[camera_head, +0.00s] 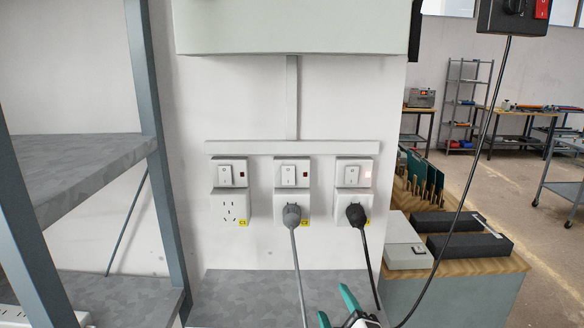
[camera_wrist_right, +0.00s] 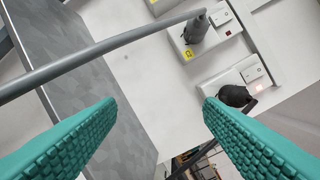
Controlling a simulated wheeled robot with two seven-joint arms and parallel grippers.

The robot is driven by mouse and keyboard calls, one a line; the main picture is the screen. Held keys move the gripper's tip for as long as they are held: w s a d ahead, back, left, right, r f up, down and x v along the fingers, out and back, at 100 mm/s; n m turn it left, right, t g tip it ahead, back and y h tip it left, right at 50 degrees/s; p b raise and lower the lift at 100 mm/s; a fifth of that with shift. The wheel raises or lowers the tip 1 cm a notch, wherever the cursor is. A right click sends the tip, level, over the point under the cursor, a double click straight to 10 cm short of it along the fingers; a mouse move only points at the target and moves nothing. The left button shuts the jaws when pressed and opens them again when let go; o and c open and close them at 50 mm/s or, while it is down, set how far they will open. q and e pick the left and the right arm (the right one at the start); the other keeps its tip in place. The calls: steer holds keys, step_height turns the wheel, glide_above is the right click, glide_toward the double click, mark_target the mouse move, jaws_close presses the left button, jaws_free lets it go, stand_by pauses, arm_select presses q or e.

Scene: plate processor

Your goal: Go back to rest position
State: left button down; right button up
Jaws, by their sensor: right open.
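My right gripper (camera_head: 338,308) shows at the bottom edge of the head view, below the sockets, with its two green fingers apart and nothing between them. In the right wrist view its padded fingers (camera_wrist_right: 160,105) are also wide apart and empty. My left gripper is not in view. On the wall, socket C1 (camera_head: 231,205) is empty. A grey plug (camera_head: 291,216) sits in socket C2, and a black plug (camera_head: 356,214) sits in the right socket, whose indicator is lit. In the wrist view the grey plug (camera_wrist_right: 196,30) and black plug (camera_wrist_right: 235,96) are beyond the fingers.
A metal shelf rack (camera_head: 160,150) stands at the left. A grey ledge (camera_head: 235,285) lies under the sockets. Cords hang from the plugs, and a black cable (camera_head: 470,180) hangs at the right. A wooden-topped cabinet (camera_head: 480,266) holds dark blocks and a white box (camera_head: 403,240).

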steer(key=s+d+f+m+g+h, duration=0.3)
steer(key=s+d+f+m+g, duration=0.45)
steer(key=s+f, duration=0.5)
steer(key=s+d+f+m+g, duration=0.2)
steer(key=s+f+g, duration=0.15)
steer(key=s, duration=0.35)
steer(key=s+d+f+m+g, duration=0.3)
steer(key=s+f, duration=0.1)
steer(key=s, duration=0.4)
step_height(320, 180, down, 26)
steer(key=s+g, duration=0.1)
steer(key=s+d+f+g, duration=0.1)
steer(key=s+d+f, duration=0.1)
steer(key=s+f, duration=1.4)
steer(key=shift+s+d+f+n+g+h, duration=0.3)
steer(key=shift+s+d+f+n+h, duration=0.1)
steer(key=shift+s, duration=0.1)
